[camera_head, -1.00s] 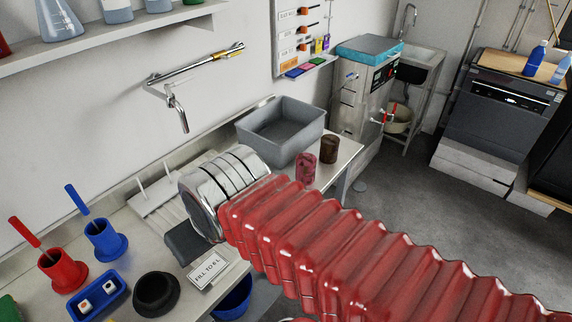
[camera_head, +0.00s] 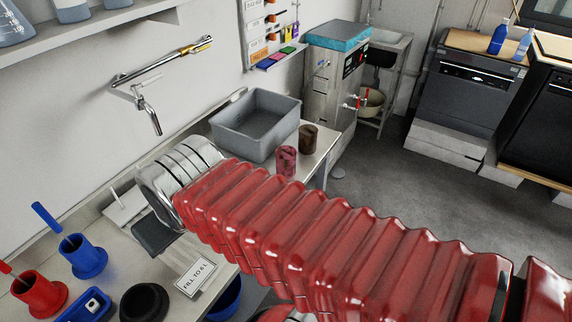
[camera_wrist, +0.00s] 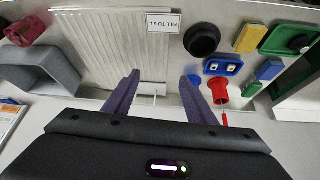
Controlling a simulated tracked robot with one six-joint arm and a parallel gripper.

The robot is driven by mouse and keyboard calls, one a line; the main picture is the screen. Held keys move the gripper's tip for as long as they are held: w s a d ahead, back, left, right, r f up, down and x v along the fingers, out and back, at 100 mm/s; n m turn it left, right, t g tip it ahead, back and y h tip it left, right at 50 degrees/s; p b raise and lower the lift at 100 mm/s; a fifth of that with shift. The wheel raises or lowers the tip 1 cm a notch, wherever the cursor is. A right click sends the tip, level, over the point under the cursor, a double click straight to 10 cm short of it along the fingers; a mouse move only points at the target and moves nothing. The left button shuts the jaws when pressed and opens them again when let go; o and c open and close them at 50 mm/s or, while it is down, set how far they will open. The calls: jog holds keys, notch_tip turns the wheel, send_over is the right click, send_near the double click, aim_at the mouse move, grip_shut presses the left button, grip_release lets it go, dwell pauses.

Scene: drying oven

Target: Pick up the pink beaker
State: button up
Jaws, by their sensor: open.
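The pink beaker (camera_head: 287,160) stands upright on the counter in the head view, beside a dark brown beaker and in front of the grey basin. A pink beaker (camera_wrist: 28,29) also shows at the upper left edge of the wrist view. My gripper (camera_wrist: 159,76) is open in the wrist view, its two purple fingers apart with nothing between them. It is over the ribbed white drainer, well to the side of the pink beaker. In the head view my red arm hides part of the counter, and the gripper's fingers cannot be made out.
The grey basin (camera_head: 255,124) is behind the pink beaker, and the brown beaker (camera_head: 308,139) is close to its right. A wall tap (camera_head: 150,112) juts out over the counter. Red (camera_head: 38,292) and blue (camera_head: 85,258) holders with tools and a black round bowl (camera_head: 144,302) are at lower left.

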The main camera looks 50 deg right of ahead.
jog(key=o, duration=0.6)
jog(key=w+d+f+h, duration=0.1)
jog(key=w+d, duration=0.1)
jog(key=d, duration=0.2)
jog(key=w+d+f+m, duration=0.1)
jog(key=w+d, duration=0.2)
jog(key=d, duration=0.1)
jog(key=w+d+f+m+t+h, duration=0.1)
jog(key=w+d, duration=0.2)
jog(key=shift+d+f+h, duration=0.3)
jog(key=shift+d+f, duration=0.05)
jog(key=shift+d, duration=0.05)
jog(key=shift+c, duration=0.2)
jog(key=m+t+h, duration=0.2)
jog(key=m+h, duration=0.1)
send_over(288, 168)
jog(key=w+a, duration=0.1)
jog(key=a, duration=0.9)
notch_tip(288, 168, down, 11)
jog(key=s+d+f+t, duration=0.1)
jog(key=s+d+f, duration=0.1)
jog(key=d, duration=0.1)
jog(key=s+d+f+m+t+h, duration=0.1)
jog(key=s+d+f, duration=0.2)
jog(key=shift+s+d+f, duration=0.1)
jog(key=shift+s+f, duration=0.05)
jog(key=shift+f, duration=0.15)
jog(key=shift+s+d+f+h, duration=0.2)
jog(key=shift+s+d+h, duration=0.1)
jog(key=shift+s, duration=0.1)
